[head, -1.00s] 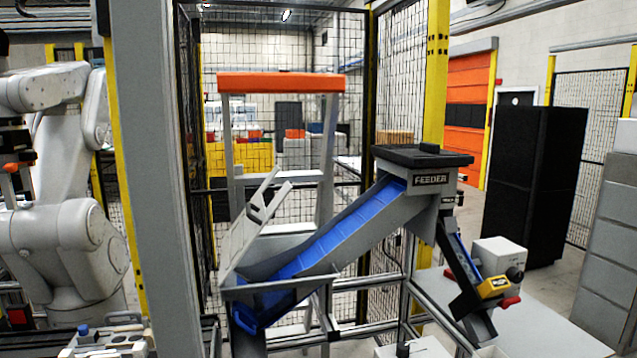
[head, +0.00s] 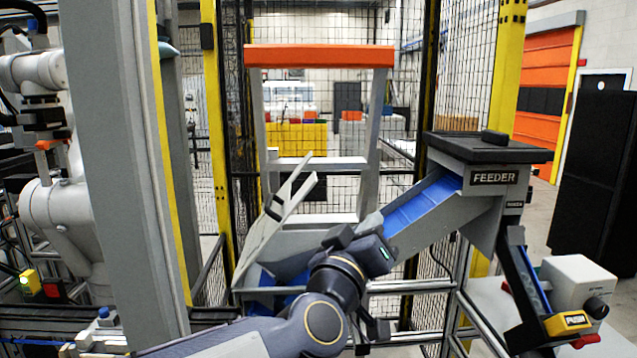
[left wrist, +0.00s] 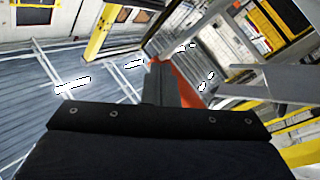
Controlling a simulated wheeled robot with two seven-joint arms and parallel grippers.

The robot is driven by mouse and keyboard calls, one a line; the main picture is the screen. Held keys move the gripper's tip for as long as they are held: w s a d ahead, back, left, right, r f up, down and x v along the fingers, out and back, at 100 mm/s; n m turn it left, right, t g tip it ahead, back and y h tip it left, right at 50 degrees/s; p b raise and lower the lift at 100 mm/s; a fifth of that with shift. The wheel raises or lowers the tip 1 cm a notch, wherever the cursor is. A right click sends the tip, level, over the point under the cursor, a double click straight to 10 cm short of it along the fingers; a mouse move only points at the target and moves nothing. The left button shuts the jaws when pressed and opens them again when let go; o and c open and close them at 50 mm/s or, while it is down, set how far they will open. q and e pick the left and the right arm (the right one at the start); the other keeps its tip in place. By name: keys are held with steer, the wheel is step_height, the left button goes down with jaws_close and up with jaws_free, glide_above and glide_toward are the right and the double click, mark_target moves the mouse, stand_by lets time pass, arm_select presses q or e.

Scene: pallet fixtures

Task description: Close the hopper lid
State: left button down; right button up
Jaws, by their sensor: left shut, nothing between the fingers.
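The hopper lid (head: 262,238) is a light grey panel with a bar-like handle (head: 292,195) along its upper side. It stands open, tilted up at the left side of the hopper (head: 255,280), whose blue inside shows in part behind my arm. My left gripper (head: 340,237) is in front of the blue conveyor, to the right of the lid and apart from it in the picture. Its shut fingers also show in the left wrist view (left wrist: 160,84), with nothing held. My arm hides much of the hopper's front and lower conveyor. My right gripper is out of view.
The feeder head (head: 490,178) stands at the upper right, with a side chute (head: 530,285) below it. A grey post (head: 120,160) rises at the left. An orange-topped frame (head: 320,56) stands behind the hopper. Mesh fencing closes the back.

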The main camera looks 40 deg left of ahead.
mark_target(313, 181)
arm_select(q)
steer(key=s+a+r+n+g+y, duration=0.2)
steer(key=a+r+n+g+y, duration=0.2)
steer(key=a+n+g+y, duration=0.7)
steer(key=w+a+t+p, duration=0.1)
steer(key=w, duration=0.1)
steer(key=w+a+n+t+y+p, duration=0.1)
steer(key=w+a, duration=0.1)
steer(key=w+a+n+t+y+p, duration=0.1)
steer(key=w+p, duration=0.1)
steer(key=w, duration=0.1)
steer(key=shift+w+a+f, duration=0.1)
steer(key=shift+a+f, duration=0.05)
steer(key=shift+a, duration=0.2)
steer(key=shift+w+d+f, duration=0.1)
steer(key=shift+d+f, duration=0.05)
steer(key=shift+f, duration=0.05)
